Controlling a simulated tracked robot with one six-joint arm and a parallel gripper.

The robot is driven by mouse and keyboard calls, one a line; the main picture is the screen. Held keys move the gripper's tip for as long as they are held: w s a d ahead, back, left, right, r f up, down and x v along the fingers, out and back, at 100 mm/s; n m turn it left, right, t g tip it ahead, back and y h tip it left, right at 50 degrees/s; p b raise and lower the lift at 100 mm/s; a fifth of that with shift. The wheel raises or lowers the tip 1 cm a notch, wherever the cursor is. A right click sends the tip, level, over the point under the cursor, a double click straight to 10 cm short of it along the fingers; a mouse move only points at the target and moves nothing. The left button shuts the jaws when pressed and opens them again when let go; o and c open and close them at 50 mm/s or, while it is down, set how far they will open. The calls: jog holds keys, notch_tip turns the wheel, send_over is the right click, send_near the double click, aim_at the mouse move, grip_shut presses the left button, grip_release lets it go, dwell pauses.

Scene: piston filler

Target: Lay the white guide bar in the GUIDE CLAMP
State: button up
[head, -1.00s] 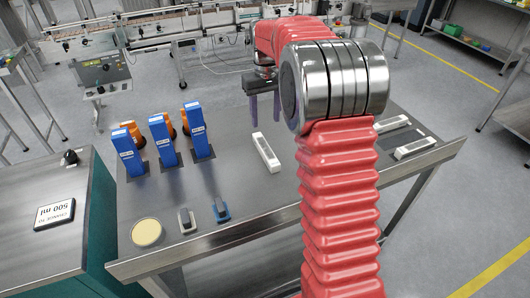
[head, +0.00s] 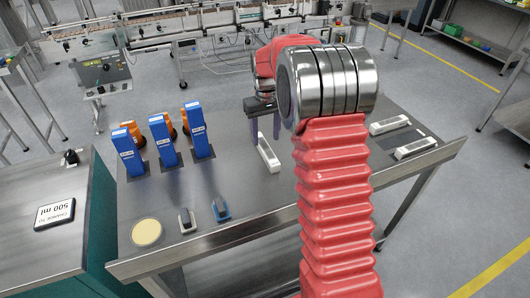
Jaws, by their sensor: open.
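A white bar (head: 268,156) lies on the steel table, left of my red arm. My gripper (head: 265,138) is open, with its dark fingers pointing down on either side of the bar's far end. I cannot tell whether the fingers touch the bar. Two more white bars lie on the right side of the table, the farther one (head: 389,125) and the nearer one (head: 415,148). I see no readable GUIDE CLAMP label, and my arm hides part of the table.
Several blue blocks (head: 162,140) with orange parts behind them stand on the table's left side. A cream disc (head: 146,232), a grey fitting (head: 187,221) and a blue fitting (head: 220,209) sit near the front edge. A 500 ml sign (head: 55,214) lies on the left bench.

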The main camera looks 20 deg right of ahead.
aim_at(266, 148)
jog(key=shift+f, duration=2.2)
grip_shut()
